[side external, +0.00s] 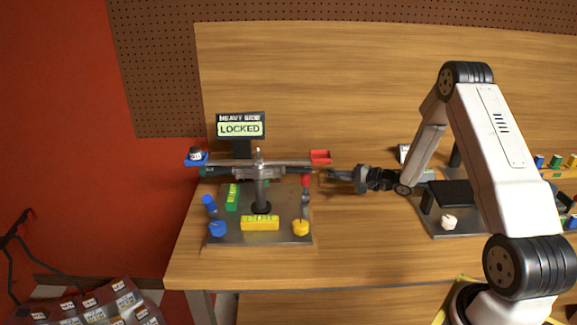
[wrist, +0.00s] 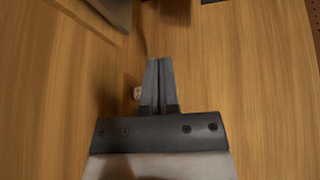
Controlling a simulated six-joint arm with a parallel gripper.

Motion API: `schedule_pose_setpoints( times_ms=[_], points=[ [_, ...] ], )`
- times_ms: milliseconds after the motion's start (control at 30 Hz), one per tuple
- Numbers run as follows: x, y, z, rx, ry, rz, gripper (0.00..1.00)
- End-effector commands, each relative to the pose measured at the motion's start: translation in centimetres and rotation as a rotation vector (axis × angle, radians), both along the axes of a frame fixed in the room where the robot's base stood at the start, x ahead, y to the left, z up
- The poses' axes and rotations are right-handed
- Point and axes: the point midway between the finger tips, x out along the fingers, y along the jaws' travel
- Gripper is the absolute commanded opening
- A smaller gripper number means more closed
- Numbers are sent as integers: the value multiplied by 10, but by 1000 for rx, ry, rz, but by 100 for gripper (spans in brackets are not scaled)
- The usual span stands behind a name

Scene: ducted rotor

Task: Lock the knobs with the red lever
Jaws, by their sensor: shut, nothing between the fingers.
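The red lever (side external: 306,182) stands at the right rear of the grey base plate (side external: 283,239) in the side external view. A yellow knob (side external: 301,228) and a blue knob (side external: 217,228) sit at the plate's front corners. A display (side external: 240,128) behind the plate reads "LOCKED". My gripper (side external: 328,175) is shut and empty, just right of the red lever, with a small apparent gap. In the wrist view my gripper's fingers (wrist: 159,62) are together above bare wood. I cannot make out the lever there.
A balance beam (side external: 285,163) on a post spans above the plate, with a blue pan (side external: 196,160) at left and a red pan (side external: 320,156) at right, close to my gripper. A second grey plate with a black block (side external: 456,194) stands right. Table between the plates is clear.

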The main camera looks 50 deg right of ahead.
Motion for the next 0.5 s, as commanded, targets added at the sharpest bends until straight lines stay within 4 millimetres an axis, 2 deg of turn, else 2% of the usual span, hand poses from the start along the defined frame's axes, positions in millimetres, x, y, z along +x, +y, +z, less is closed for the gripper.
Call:
schedule_pose_setpoints(
  times_ms=[200, 500],
  points=[
    [-3, -11, 0, 145, 79, -21, 0],
    [-3, -13, -1, 185, 100, -27, 0]
  ],
)
